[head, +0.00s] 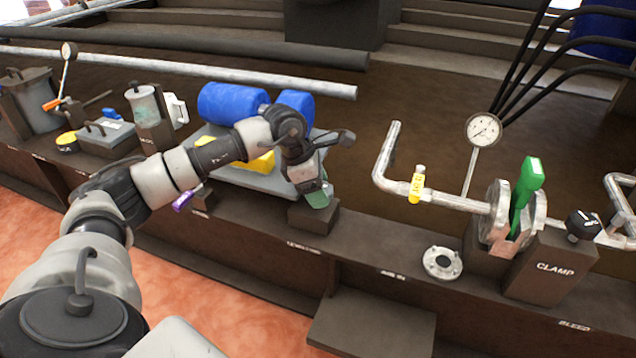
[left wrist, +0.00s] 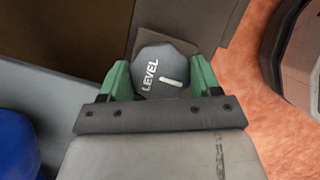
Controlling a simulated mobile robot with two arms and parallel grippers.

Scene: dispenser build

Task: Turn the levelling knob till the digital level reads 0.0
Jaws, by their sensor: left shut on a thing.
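The levelling knob (left wrist: 151,58) is a dark grey, faceted knob marked LEVEL in white with a short white line. It sits between the green fingertips of my left gripper in the left wrist view, and they are shut on it from both sides. In the head view my left gripper (head: 317,196) points down at a dark block (head: 321,220) on the bench's front part, and hides the knob. A yellow body (head: 262,163) lies on a grey plate (head: 235,174), partly behind my left arm. No digital level reading can be made out. My right gripper is not in view.
A blue cylinder machine (head: 230,102) stands behind my left arm. To the right are a bent pipe with a yellow tag (head: 417,185), a dial gauge (head: 483,129), a green-handled flange and a CLAMP block (head: 553,268). A loose flange (head: 442,263) lies on the bench front.

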